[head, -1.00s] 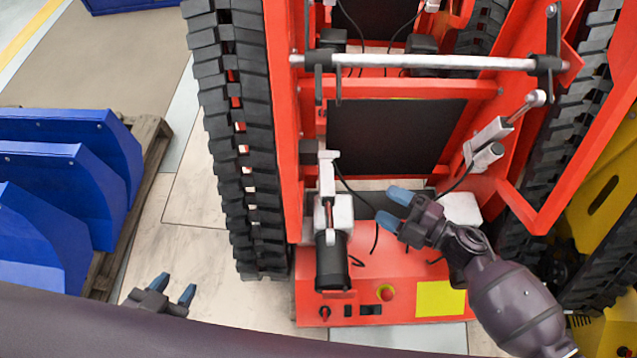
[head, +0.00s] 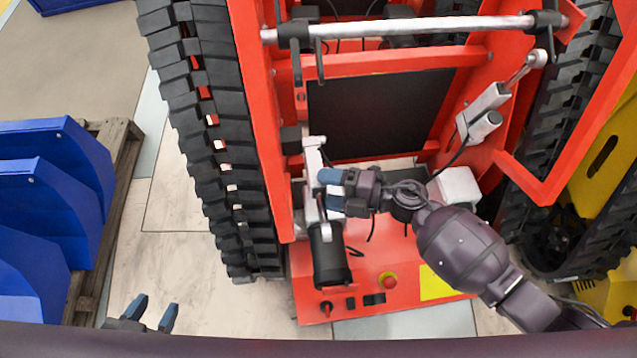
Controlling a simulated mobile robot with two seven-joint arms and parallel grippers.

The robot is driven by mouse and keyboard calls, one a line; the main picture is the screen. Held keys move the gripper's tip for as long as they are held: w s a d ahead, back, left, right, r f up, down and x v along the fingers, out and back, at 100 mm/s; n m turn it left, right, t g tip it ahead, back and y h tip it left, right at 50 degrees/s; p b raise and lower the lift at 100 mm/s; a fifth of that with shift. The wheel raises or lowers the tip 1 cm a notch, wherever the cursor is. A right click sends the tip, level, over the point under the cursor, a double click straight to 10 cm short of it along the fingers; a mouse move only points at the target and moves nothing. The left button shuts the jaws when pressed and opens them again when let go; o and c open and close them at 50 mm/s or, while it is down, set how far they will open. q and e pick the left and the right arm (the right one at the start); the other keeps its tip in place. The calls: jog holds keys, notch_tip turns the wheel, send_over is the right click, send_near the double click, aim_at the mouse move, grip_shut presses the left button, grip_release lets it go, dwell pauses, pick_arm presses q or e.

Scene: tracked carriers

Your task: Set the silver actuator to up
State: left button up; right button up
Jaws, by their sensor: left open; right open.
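A silver-grey actuator (head: 484,112) leans up to the right on the inner right side of the red carrier frame (head: 440,62), its rod end at the upper right. A second actuator (head: 328,256), with a black cylinder and a pale upper part, stands at the left of the frame. My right gripper (head: 332,193) is open, its blue fingertips overlapping this left actuator's middle. The fingers hide part of it, and I cannot tell whether they touch it. My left gripper (head: 151,312) is open and empty low at the left, away from the carrier.
The red base has a red button (head: 388,280), black switches (head: 374,299) and a yellow label (head: 437,284). Black tracks (head: 205,140) flank the frame. A silver crossbar (head: 420,26) spans it. Blue parts (head: 50,200) sit on a pallet at left. Cables hang inside the frame.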

jog(key=shift+x, duration=1.15)
jog(key=shift+c, duration=0.3)
grip_shut()
jog(key=shift+r, duration=0.15)
